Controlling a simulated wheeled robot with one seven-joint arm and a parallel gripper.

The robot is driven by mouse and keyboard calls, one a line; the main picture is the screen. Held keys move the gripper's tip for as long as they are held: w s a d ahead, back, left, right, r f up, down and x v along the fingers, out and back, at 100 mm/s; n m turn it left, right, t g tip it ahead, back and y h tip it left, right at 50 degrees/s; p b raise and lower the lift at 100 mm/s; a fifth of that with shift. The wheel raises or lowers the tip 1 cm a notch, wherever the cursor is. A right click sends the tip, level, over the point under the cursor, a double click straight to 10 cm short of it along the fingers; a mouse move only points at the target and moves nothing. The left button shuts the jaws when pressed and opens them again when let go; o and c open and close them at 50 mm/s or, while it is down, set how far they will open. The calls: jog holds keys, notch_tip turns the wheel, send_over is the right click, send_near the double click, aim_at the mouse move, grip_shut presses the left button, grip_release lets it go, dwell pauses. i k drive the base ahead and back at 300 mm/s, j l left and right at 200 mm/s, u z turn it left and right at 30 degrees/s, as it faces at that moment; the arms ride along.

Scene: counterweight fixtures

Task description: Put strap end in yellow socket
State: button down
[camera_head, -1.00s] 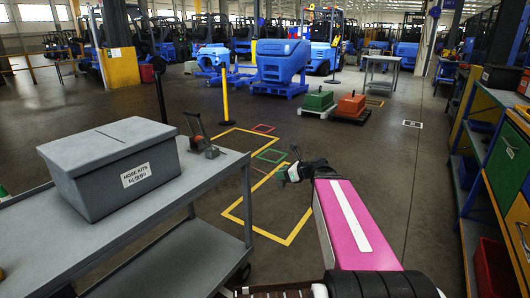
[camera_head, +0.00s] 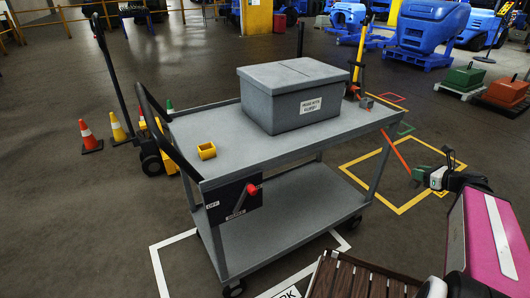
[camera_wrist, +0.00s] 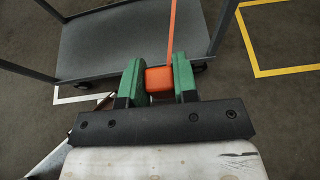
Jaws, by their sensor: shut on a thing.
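My gripper (camera_head: 419,173) is right of the grey cart in the head view. In the wrist view its green fingers (camera_wrist: 158,83) are shut on the orange strap end (camera_wrist: 158,78). The orange strap (camera_wrist: 171,32) runs up from the strap end. In the head view the strap (camera_head: 398,151) leads taut towards a ratchet-like fitting (camera_head: 366,102) on the cart's far right corner. The small yellow socket (camera_head: 206,151), with an open hollow, sits on the left part of the cart top, apart from my gripper.
The grey cart (camera_head: 190,130) carries a lidded grey box (camera_head: 292,95) between the fitting and the socket. A red-knobbed lever (camera_head: 252,189) is on the cart's near end. Cones (camera_head: 88,138) stand left. Open floor with yellow markings (camera_head: 400,208) lies right of the cart.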

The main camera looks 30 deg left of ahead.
aim_at(208, 155)
jog(key=k+j+z, duration=0.15)
jog(key=k+j, duration=0.4)
jog(key=k+j+z, duration=0.1)
jog(key=k+j, duration=0.4)
jog(key=k, duration=0.25)
